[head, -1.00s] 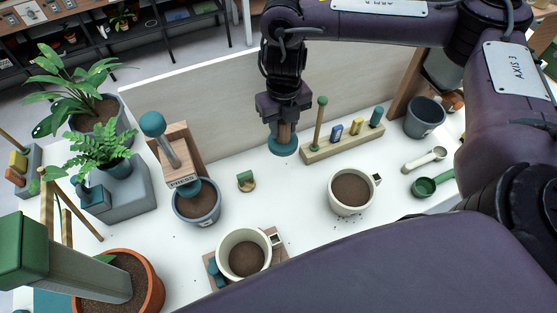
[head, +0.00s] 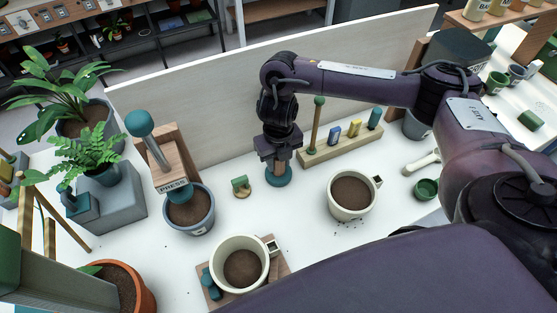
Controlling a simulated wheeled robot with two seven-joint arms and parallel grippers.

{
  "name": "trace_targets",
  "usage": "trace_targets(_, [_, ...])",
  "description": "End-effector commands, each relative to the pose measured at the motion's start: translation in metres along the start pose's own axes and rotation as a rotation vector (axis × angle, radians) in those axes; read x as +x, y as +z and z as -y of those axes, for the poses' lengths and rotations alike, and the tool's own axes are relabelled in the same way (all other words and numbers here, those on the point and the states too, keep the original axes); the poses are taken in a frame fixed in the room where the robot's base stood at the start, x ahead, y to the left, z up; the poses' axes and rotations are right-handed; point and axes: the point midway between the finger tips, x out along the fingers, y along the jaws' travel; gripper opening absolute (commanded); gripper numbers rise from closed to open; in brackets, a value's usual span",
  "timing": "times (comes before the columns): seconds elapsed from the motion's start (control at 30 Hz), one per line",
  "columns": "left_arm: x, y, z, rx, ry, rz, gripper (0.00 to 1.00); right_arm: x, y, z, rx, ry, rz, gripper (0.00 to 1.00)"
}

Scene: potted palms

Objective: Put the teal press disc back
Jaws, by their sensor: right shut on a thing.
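My right gripper (head: 278,158) points down and is shut on the wooden handle of the teal press disc (head: 278,179). The disc is at the white tabletop, left of the wooden rack (head: 316,158). I cannot tell whether it touches the table. The rack bears a tall green-topped peg (head: 317,122) and blue, yellow and teal pieces. The press stand (head: 183,165), marked PRESS, has a teal-knobbed lever and stands to the left over a blue-grey pot of soil (head: 190,210). My left gripper is not in view.
A small green and wooden piece (head: 241,186) lies left of the disc. Cream mugs of soil stand at the front (head: 240,262) and right (head: 351,194). A pale back panel (head: 220,105) rises behind. A green scoop (head: 427,189) lies at the right.

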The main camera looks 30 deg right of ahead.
Motion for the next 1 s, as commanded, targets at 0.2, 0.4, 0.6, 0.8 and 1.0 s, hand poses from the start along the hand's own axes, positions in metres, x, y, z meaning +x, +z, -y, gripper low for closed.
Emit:
trace_targets(0.2, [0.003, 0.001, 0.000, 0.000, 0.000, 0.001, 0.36, 0.004, 0.000, 0.000, 0.000, 0.000, 0.000, 0.00])
trace_targets(0.4, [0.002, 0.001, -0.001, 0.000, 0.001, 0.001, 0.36, 0.003, 0.000, 0.000, 0.000, 0.000, 0.000, 0.54])
trace_targets(0.6, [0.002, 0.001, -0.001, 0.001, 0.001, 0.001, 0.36, 0.003, 0.000, 0.000, -0.001, 0.000, 0.000, 0.54])
trace_targets(0.8, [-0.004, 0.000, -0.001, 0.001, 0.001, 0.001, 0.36, -0.009, 0.001, 0.000, -0.003, 0.000, 0.003, 0.54])
trace_targets(1.0, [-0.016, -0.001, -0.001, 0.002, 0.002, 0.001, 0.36, -0.046, 0.002, 0.000, -0.003, -0.001, 0.007, 0.54])
